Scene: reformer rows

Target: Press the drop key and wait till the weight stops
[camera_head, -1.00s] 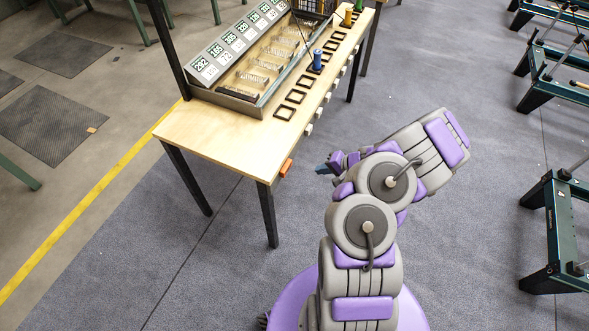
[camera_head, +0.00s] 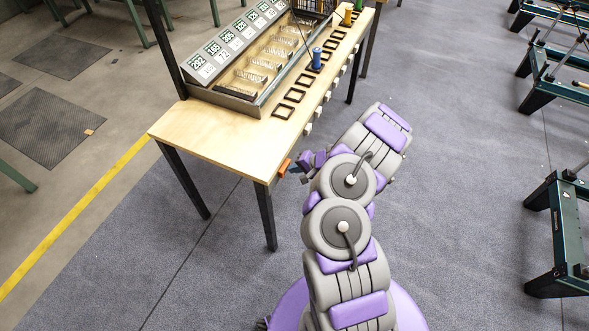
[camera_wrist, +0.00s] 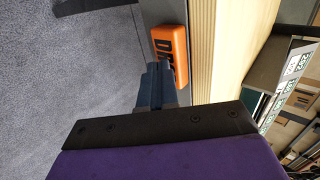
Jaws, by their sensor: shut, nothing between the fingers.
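The drop key is an orange block (camera_head: 284,167) on the front edge of the wooden table, near its near corner. In the wrist view the orange key (camera_wrist: 171,54) shows dark lettering, partly covered by my fingers. My gripper (camera_wrist: 160,76) is shut and empty, its dark blue fingertips right at the key's near side. I cannot tell whether they touch it. In the head view my gripper (camera_head: 293,170) is just right of the key. No hanging or falling weight can be made out.
The wooden table (camera_head: 215,132) carries a rack of numbered cards (camera_head: 222,55), a row of dark square frames (camera_head: 295,95) and a blue cylinder (camera_head: 317,59). Small pale blocks (camera_head: 307,128) line its front edge. Green-framed stands (camera_head: 550,230) are at right. The floor between is clear.

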